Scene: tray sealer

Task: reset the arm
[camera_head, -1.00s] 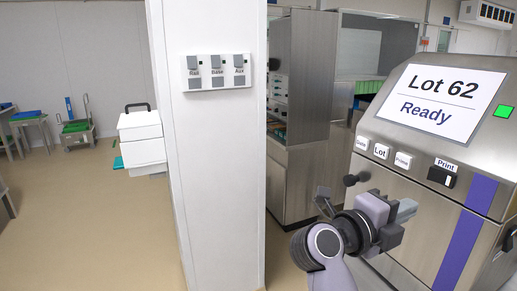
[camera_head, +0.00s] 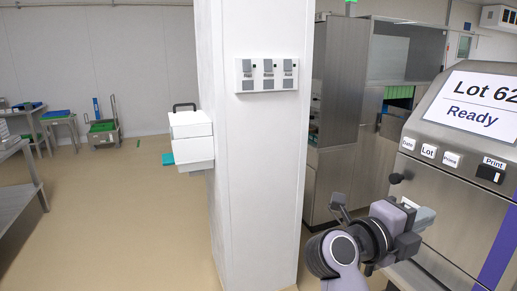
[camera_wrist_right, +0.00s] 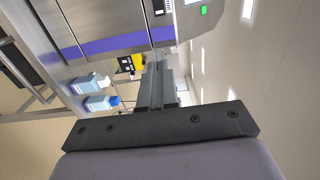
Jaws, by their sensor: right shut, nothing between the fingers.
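My right gripper (camera_head: 424,217) is at the lower right of the head view, in front of the steel machine (camera_head: 450,205). It is shut and empty. In the right wrist view its closed fingers (camera_wrist_right: 158,85) point away, with nothing between them. The machine's sign reads Lot 62 Ready, with its right end cut off by the picture edge. Under the sign are white labels Date, Lot and Prime, and a Print label above a black switch (camera_head: 490,173). My left gripper is not in the head view.
A white pillar (camera_head: 255,160) with a switch panel (camera_head: 266,75) stands in the middle. White boxes (camera_head: 190,140) are left of it. A steel table (camera_head: 20,200) is at the left edge. The floor between is clear. Two bottles with blue parts (camera_wrist_right: 95,103) show in the right wrist view.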

